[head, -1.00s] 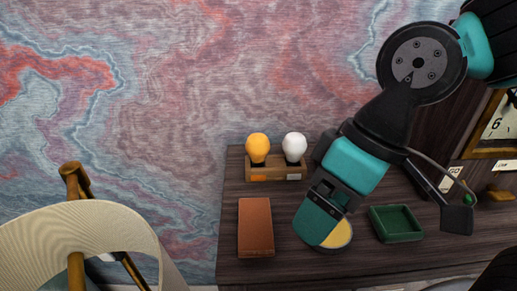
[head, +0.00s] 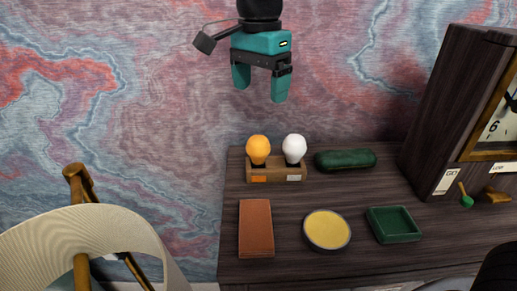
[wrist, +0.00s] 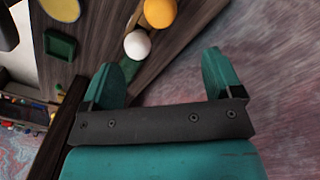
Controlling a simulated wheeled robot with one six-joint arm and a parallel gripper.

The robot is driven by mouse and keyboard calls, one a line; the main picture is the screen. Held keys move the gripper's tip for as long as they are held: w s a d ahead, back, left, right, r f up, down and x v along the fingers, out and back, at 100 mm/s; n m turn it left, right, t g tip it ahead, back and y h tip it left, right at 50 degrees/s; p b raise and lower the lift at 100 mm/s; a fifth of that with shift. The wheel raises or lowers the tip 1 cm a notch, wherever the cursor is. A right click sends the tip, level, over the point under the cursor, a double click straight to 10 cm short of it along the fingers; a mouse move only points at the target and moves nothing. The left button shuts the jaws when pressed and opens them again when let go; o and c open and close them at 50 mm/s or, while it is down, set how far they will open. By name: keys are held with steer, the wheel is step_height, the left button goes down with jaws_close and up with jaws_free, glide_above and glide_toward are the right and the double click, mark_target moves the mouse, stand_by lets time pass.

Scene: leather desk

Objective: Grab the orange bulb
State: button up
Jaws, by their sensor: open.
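The orange bulb (head: 258,149) stands upright at the left of a small wooden holder (head: 276,174), beside a white bulb (head: 294,148). My gripper (head: 260,90) is open and empty, above the bulbs in the head view, its teal fingers pointing down. In the wrist view the orange bulb (wrist: 160,12) is at the top edge, partly cut off, beyond the white bulb (wrist: 138,44). Both bulbs are apart from the fingers (wrist: 160,80). The holder has an orange label under the orange bulb and a pale one under the white bulb.
On the dark wooden desk (head: 285,215) are a brown leather block (head: 256,228), a round yellow-topped dish (head: 327,230), a green tray (head: 394,224) and a green case (head: 345,160). A tall clock cabinet (head: 450,110) stands at the right. A chair (head: 90,235) is at the lower left.

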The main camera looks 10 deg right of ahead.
mark_target(258, 137)
step_height(258, 137, down, 9)
steer(key=shift+p, duration=0.9)
steer(key=shift+a+f+p, duration=0.2)
steer(key=shift+f+p, duration=1)
steer(key=shift+f, duration=1.5)
steer(key=c, duration=1)
